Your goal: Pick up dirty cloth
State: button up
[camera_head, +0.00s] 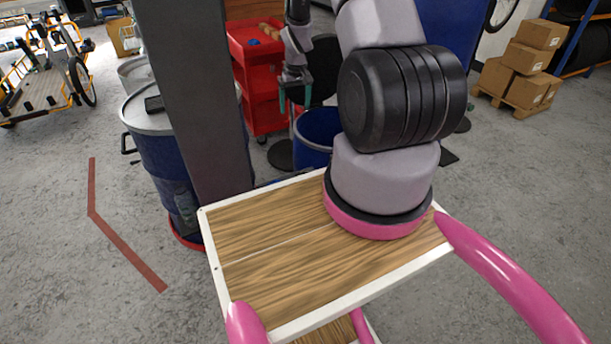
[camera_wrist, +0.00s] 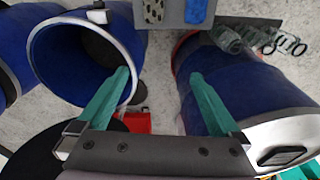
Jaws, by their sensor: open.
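I cannot make out the dirty cloth with certainty. In the wrist view, a pale, dark-speckled piece (camera_wrist: 153,11) and a blue piece (camera_wrist: 197,11) lie on a grey panel (camera_wrist: 174,18) at the top edge; either may be cloth, and both are cut off. My gripper (camera_head: 295,98) hangs in front of the red cart in the head view. Its teal fingers show in the wrist view (camera_wrist: 160,77), spread apart with nothing between them. The grey panel lies beyond the fingertips, apart from them.
An open blue bin (camera_wrist: 48,62) is left of my fingers and a lidded blue barrel (camera_wrist: 235,90) right. In the head view, the lidded barrel (camera_head: 160,155) stands left of my column. The red cart (camera_head: 240,62) holds small items. Boxes (camera_head: 527,60) stand far right.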

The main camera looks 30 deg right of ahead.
jog(key=n+g, duration=0.1)
send_over(306, 171)
jog(key=s+a, duration=0.1)
jog(key=s, duration=0.1)
notch_tip(306, 171, down, 23)
jog(key=shift+w+d+f, duration=0.1)
jog(key=shift+w+f, duration=0.05)
jog(key=shift+f, duration=2.95)
jog(key=shift+c, duration=0.3)
jog(key=c, duration=1.1)
jog(key=shift+r, duration=0.1)
